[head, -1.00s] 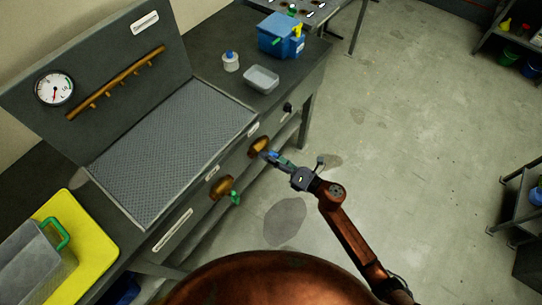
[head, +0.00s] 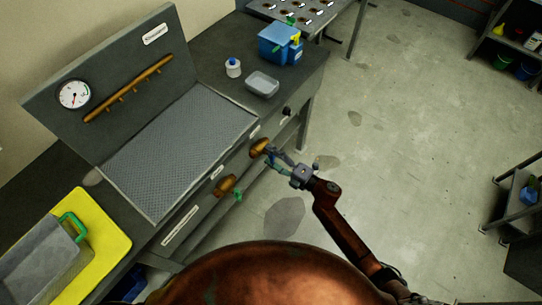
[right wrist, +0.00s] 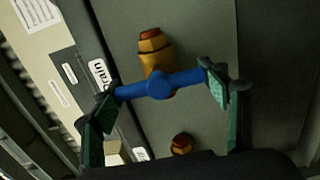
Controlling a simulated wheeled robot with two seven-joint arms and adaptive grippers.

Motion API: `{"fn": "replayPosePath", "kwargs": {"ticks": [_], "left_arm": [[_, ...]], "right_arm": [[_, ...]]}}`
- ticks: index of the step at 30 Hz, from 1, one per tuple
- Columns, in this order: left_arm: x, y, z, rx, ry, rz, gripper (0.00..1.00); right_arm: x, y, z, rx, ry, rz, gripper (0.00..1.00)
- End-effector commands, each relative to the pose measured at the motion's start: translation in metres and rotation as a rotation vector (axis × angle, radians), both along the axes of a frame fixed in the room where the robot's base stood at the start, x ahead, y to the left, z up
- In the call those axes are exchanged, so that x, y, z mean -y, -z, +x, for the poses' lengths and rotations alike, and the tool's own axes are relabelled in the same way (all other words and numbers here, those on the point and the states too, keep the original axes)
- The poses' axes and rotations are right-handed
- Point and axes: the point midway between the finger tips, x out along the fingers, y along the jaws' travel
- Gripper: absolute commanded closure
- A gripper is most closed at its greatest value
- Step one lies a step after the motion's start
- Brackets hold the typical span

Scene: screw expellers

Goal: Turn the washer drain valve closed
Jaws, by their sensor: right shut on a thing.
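The drain valve is a brass fitting (head: 259,147) on the front of the grey washer bench, with a blue lever handle (right wrist: 160,85). In the right wrist view its brass body (right wrist: 156,50) shows behind the handle, and a label at left reads "Drain" (right wrist: 101,74). The handle lies nearly level across that picture. My right gripper (right wrist: 165,98) has one green-padded finger at each end of the handle and is shut on it. In the head view my right gripper (head: 272,160) is at this valve. My left gripper is out of view.
A second brass valve (head: 225,184) with a green handle (head: 238,195) is left of the drain valve. A black knob (head: 287,110) is to the right. A blue container (head: 280,43), grey tray (head: 262,84) and yellow board (head: 103,225) are on the bench.

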Motion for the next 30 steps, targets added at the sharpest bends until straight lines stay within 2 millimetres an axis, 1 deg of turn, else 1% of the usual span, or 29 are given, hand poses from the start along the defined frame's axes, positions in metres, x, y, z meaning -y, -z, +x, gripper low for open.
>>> {"fn": "replayPosePath", "kwargs": {"ticks": [15, 16, 23, 30], "left_arm": [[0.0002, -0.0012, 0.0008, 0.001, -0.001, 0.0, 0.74], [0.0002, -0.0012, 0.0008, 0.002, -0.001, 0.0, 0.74], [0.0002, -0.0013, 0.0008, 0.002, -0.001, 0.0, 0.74], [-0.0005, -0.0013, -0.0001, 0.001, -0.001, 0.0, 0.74]], "right_arm": [[-0.0005, 0.0001, -0.0001, -0.017, -0.001, 0.012, 0.56], [-0.0005, 0.0001, -0.0001, -0.017, -0.001, 0.012, 0.29], [-0.0002, 0.0001, -0.0001, -0.015, 0.0, 0.011, 0.14], [0.0001, 0.0001, -0.0001, -0.015, 0.0, 0.011, 0.13]]}}
